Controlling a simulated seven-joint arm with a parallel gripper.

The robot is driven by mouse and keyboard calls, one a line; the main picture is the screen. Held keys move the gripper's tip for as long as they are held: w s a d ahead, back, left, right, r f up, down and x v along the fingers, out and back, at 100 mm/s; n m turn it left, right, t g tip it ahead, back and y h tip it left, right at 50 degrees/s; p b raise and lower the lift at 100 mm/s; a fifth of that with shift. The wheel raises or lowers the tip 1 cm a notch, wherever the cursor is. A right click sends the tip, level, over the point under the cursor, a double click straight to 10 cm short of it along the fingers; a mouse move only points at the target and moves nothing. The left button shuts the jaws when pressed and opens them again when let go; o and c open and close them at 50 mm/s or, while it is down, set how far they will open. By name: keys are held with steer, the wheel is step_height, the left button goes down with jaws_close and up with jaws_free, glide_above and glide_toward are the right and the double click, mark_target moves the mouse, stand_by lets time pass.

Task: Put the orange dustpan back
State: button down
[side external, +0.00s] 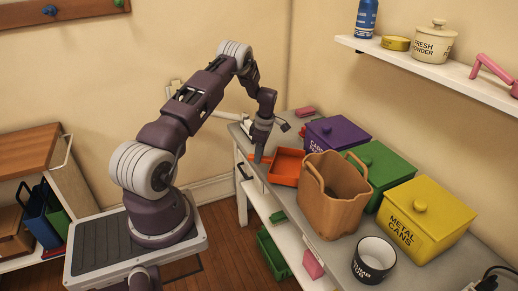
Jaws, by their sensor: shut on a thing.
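The orange dustpan (287,167) lies at or just above the grey worktop, between the worktop's front edge and the purple box. Its short handle points left toward the edge. My gripper (259,158) points down at the handle and is shut on it. The fingertips are small in this view, and I cannot tell whether the pan touches the worktop.
A tan bin (330,203) stands close to the dustpan's right. Behind are a purple box (338,138), a green box (382,170) and a yellow box (426,217). A wall shelf (430,66) hangs above.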

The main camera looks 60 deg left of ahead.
steer(key=shift+f, duration=0.65)
steer(key=c, duration=1.5)
jaws_free()
steer(key=shift+o, duration=0.2)
steer(key=o, duration=0.6)
steer(key=shift+c, duration=0.2)
steer(key=shift+w+d+r, duration=0.1)
steer(key=shift+r, duration=1.05)
steer(key=shift+w+d+r, duration=0.1)
steer(key=shift+w+r, duration=0.05)
steer(key=shift+r, duration=1.05)
steer(key=shift+w+d+r, duration=0.1)
steer(key=shift+r, duration=1.05)
